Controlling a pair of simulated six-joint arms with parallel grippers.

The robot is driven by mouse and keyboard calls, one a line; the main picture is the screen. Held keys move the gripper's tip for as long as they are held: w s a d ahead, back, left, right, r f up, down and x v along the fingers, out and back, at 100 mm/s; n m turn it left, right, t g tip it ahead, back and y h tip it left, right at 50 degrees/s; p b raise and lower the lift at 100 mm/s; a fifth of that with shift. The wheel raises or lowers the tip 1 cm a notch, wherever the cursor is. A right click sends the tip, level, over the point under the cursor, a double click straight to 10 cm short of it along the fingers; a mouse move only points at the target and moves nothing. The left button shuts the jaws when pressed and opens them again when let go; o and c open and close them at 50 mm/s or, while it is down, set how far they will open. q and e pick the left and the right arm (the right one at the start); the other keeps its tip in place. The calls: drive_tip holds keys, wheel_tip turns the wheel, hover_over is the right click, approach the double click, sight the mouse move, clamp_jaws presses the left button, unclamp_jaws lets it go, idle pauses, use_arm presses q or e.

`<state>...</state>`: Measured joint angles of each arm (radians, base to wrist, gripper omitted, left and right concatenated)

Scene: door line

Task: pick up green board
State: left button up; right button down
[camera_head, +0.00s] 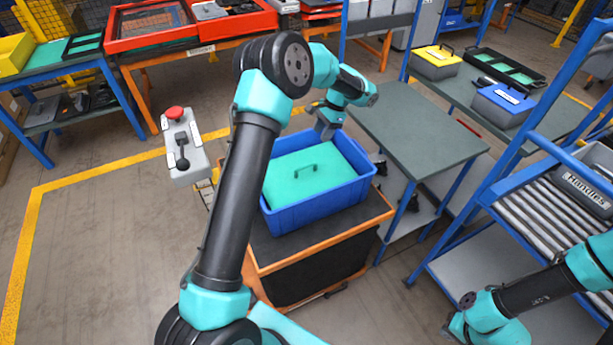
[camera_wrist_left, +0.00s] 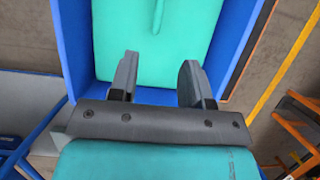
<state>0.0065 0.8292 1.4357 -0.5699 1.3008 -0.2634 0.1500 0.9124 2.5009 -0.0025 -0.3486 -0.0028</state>
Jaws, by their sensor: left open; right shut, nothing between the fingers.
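In the left wrist view the board (camera_wrist_left: 120,45) lies beyond my fingers, inside the blue bin walls (camera_wrist_left: 75,45). My left gripper (camera_head: 324,128) is over the far edge of the bin. Its fingers show open and empty in the left wrist view (camera_wrist_left: 157,82), apart from the handle. My right arm (camera_head: 530,290) is at the lower right; its fingers are not visible.
The bin stands on an orange-framed cart (camera_head: 252,255). A grey-topped table (camera_head: 415,130) is right of it, and a blue roller rack (camera_head: 560,215) stands further right. A control box with a red button (camera_head: 178,145) is to the left. Open floor lies at left.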

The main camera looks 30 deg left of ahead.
sight(306, 165)
use_arm(q)
drive_tip(key=x, duration=1)
drive_tip(key=shift+f, duration=0.25)
drive_tip(key=shift+s+x, duration=0.1)
drive_tip(key=shift+x, duration=1.2)
drive_tip(key=shift+s+x, duration=0.15)
drive_tip(key=shift+x, duration=1.15)
drive_tip(key=shift+r, duration=0.1)
clamp_jaws()
